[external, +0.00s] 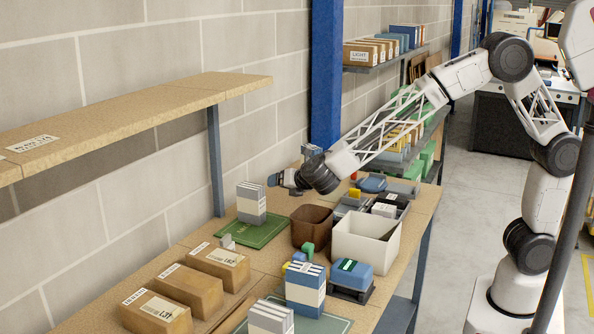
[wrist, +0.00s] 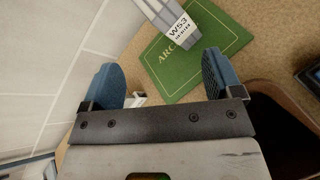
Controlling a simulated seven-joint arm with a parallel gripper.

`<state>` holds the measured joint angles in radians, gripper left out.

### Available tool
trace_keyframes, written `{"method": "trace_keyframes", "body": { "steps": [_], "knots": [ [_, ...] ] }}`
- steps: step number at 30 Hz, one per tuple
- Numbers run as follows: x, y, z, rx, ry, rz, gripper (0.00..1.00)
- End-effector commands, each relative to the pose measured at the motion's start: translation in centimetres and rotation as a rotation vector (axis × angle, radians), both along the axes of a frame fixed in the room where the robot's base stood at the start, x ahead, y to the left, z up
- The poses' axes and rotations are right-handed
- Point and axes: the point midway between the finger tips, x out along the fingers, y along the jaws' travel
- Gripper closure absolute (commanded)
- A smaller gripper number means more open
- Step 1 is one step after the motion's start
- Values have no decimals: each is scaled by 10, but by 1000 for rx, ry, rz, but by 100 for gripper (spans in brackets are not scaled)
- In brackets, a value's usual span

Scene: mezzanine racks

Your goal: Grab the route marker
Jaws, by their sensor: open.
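No piece is legibly marked as the route marker, so I cannot tell which one it is. My gripper (external: 287,181) is open and empty above the table, beside a grey and white upright block (external: 251,203). The wrist view shows its label, W53 (wrist: 178,28), beyond my fingers (wrist: 165,85). The block stands on a green mat (external: 262,235), also in the wrist view (wrist: 175,75). A small white piece (wrist: 137,98) shows beside the left finger, partly hidden. A small grey piece (external: 227,241) sits at the mat's near-left edge; I cannot tell if they are the same.
A brown bin (external: 312,212) and a white bin (external: 348,250) stand right of the mat. Several cardboard boxes (external: 190,288) and a blue-white block (external: 305,287) stand nearer. A wooden shelf (external: 180,103) and a blue post (external: 326,80) are along the wall.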

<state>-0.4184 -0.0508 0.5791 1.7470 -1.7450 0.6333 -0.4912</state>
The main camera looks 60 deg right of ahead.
Motion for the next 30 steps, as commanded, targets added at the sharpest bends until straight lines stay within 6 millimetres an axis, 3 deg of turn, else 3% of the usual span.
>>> {"method": "trace_keyframes", "body": {
  "steps": [1,6,13,18,30],
  "knots": [
    [10,23,-14,-49,3,65,15],
    [36,94,-54,-231,-1,292,15],
    [50,163,-99,-411,-13,511,15],
    [52,183,-112,-463,-19,573,15],
    [53,184,-113,-467,-20,578,15]
  ]
}}
